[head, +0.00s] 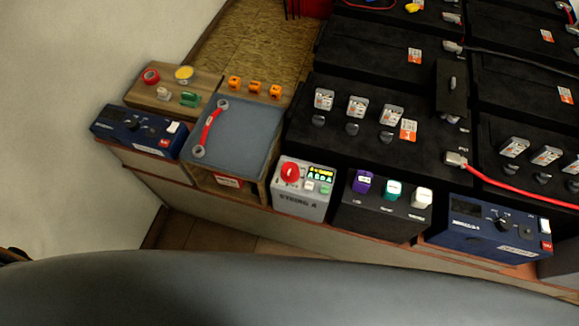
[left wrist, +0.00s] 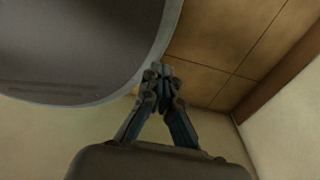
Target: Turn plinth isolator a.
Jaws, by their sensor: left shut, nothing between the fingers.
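A grey box marked with string A (head: 300,203) stands at the front edge of the bench in the head view. It carries a red rotary knob (head: 290,172), a small green-lit display (head: 320,172) and small buttons. I take this box to be plinth isolator a. My left gripper (left wrist: 162,72) shows in the left wrist view, shut and empty, above bare floor and away from the box. My right gripper is in neither view.
A black box with purple, teal and white switches (head: 383,213) stands right of the grey box. A blue-grey tray with a red cable (head: 245,140) is to its left. Blue units (head: 487,232) and black batteries (head: 345,95) surround these. The floor in front (head: 205,236) is clear.

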